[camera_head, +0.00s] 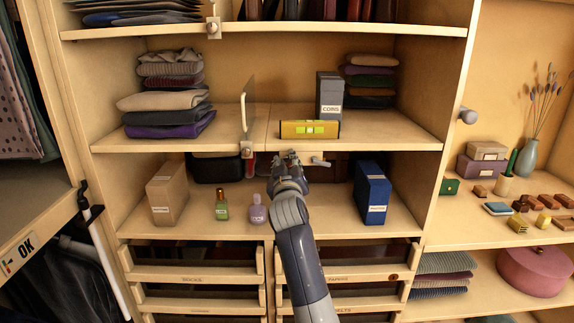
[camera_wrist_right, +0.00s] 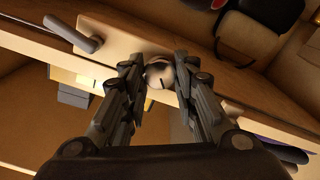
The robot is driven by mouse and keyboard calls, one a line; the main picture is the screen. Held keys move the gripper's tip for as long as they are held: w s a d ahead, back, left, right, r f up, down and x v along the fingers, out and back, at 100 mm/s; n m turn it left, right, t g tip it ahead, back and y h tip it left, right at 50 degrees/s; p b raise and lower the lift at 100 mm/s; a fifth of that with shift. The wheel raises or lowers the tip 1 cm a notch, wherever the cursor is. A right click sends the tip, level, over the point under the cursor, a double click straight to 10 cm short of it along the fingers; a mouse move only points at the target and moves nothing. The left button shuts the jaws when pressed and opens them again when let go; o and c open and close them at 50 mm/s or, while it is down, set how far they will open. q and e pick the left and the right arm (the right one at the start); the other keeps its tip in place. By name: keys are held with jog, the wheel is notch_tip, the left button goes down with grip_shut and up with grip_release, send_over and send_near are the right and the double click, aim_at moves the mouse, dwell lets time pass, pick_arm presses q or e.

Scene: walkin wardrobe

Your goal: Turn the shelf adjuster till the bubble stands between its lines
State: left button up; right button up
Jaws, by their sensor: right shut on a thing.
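The yellow spirit level (camera_head: 289,130) lies on the middle shelf (camera_head: 390,139), with a bright green vial at its centre. The bubble is too small to place against its lines. My right gripper (camera_head: 286,157) reaches up to the front underside of this shelf, below the level. In the right wrist view its two fingers are closed on the round pale adjuster knob (camera_wrist_right: 159,74), which has a dark mark on its face. In the head view the gripper hides this knob. My left gripper is not in view.
A grey lever (camera_head: 321,161) sits just right of my right gripper. A clear divider (camera_head: 248,108) and a grey box (camera_head: 329,95) stand on the shelf. Below are a green bottle (camera_head: 221,206), a purple bottle (camera_head: 257,211) and a blue box (camera_head: 371,190).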

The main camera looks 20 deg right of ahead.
jog(key=shift+f+m+b, duration=0.2)
jog(key=shift+m+b, duration=0.35)
jog(key=shift+m, duration=0.15)
jog(key=shift+r, duration=0.15)
jog(key=o, duration=0.8)
jog(key=shift+d, duration=0.1)
jog(key=shift+o, duration=1.4)
jog(key=shift+w, duration=0.1)
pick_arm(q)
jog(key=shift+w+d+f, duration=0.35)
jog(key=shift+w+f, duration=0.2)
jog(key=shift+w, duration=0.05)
pick_arm(e)
jog(key=shift+w, duration=0.1)
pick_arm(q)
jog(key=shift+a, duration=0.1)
pick_arm(e)
notch_tip(320, 180, up, 10)
jog(key=shift+f, duration=0.15)
